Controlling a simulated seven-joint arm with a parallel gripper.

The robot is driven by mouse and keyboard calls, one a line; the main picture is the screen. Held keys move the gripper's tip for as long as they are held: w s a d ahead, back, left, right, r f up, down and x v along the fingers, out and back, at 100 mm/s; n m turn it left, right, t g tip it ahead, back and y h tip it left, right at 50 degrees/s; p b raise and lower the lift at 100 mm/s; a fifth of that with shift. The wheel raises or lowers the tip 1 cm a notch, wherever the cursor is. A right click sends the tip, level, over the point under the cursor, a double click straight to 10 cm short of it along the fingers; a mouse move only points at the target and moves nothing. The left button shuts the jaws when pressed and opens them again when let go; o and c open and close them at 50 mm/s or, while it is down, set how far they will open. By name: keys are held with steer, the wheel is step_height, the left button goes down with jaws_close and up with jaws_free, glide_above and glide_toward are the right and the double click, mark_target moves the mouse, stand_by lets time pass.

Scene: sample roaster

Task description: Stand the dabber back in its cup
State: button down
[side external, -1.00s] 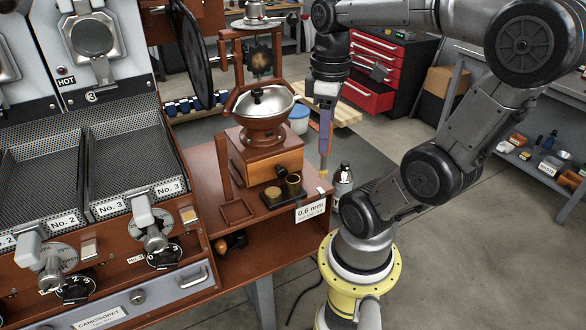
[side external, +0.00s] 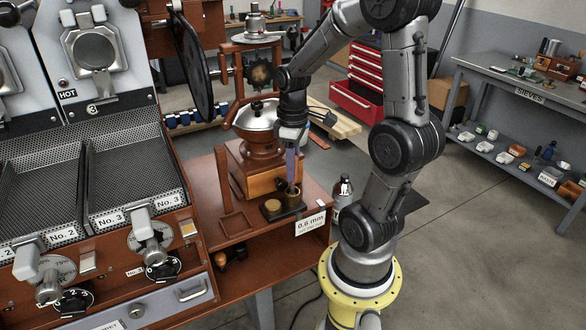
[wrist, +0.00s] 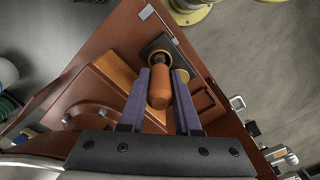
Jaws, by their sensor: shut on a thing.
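My gripper (side external: 291,168), with long purple fingers, points down over the dark holder at the front of the table. It is shut on the dabber, whose orange-brown rounded handle (wrist: 159,90) shows between the fingers in the wrist view. The fingers hide most of the dabber in the side view. The open brass cup (side external: 294,197) stands on the holder's right, directly below the fingers. The cup also shows in the wrist view (wrist: 156,55), just past the handle and partly hidden. I cannot tell whether the dabber's lower end is above the cup or inside its mouth.
A lower brass piece (side external: 271,207) sits left of the cup on the dark holder (side external: 283,214). The wooden grinder (side external: 250,170) with its metal bowl stands close behind. An empty square tray (side external: 236,224) lies left. A bottle (side external: 344,190) stands right of the table.

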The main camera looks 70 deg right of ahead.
steer(key=shift+f, duration=0.3)
steer(key=shift+f, duration=0.1)
steer(key=c, duration=0.6)
jaws_free()
